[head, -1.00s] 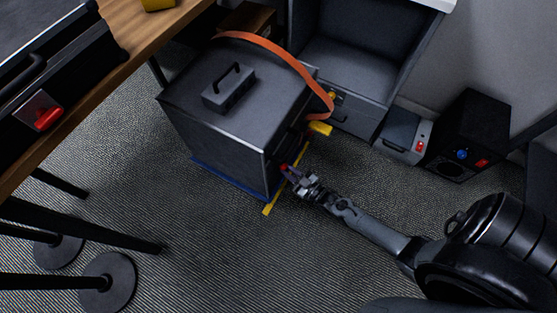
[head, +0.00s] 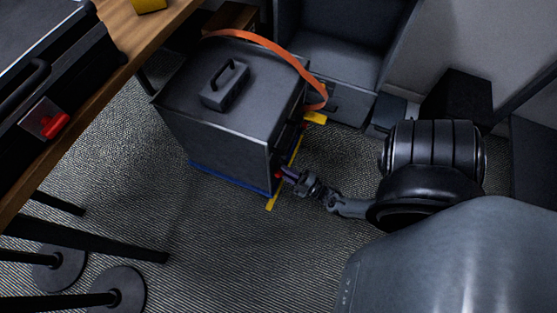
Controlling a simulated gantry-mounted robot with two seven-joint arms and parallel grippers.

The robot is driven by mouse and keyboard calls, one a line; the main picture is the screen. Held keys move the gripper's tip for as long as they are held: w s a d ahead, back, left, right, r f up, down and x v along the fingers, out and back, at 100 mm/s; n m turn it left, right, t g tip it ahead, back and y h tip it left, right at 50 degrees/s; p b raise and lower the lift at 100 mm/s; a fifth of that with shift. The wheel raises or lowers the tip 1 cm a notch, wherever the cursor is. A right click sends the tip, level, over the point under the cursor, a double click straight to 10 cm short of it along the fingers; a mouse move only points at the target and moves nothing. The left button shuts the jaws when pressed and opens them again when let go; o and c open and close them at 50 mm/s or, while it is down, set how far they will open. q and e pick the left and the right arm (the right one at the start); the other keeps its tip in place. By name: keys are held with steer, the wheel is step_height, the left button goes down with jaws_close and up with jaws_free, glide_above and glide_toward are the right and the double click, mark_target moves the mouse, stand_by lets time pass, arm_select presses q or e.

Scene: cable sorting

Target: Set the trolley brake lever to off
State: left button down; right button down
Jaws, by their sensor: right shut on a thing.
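A dark grey box (head: 210,110) with a black handle on its lid stands on a low blue trolley (head: 231,179) on the carpet. A small red-tipped lever (head: 279,175), seemingly the brake lever, sits low at the box's right front corner. My right gripper (head: 286,175) is shut on it, reaching in from the right. The gripper's fingers hide most of the lever, so its exact setting cannot be read. My left gripper is out of view.
An orange strap (head: 275,49) lies over the box. Yellow pieces (head: 315,117) show at its right side. A wooden table (head: 120,85) with a black case and red latch (head: 54,125) is at left. A black speaker-like box (head: 457,97) stands at right.

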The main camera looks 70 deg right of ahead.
steer(key=shift+w+a+n, duration=0.1)
steer(key=shift+a+n, duration=0.05)
steer(key=shift+n, duration=0.25)
steer(key=c, duration=1.3)
jaws_free()
steer(key=shift+o, duration=1.3)
steer(key=shift+a+f, duration=0.15)
steer(key=shift+a, duration=0.05)
steer(key=shift+d, duration=0.1)
steer(key=v, duration=1.1)
steer(key=shift+p, duration=0.35)
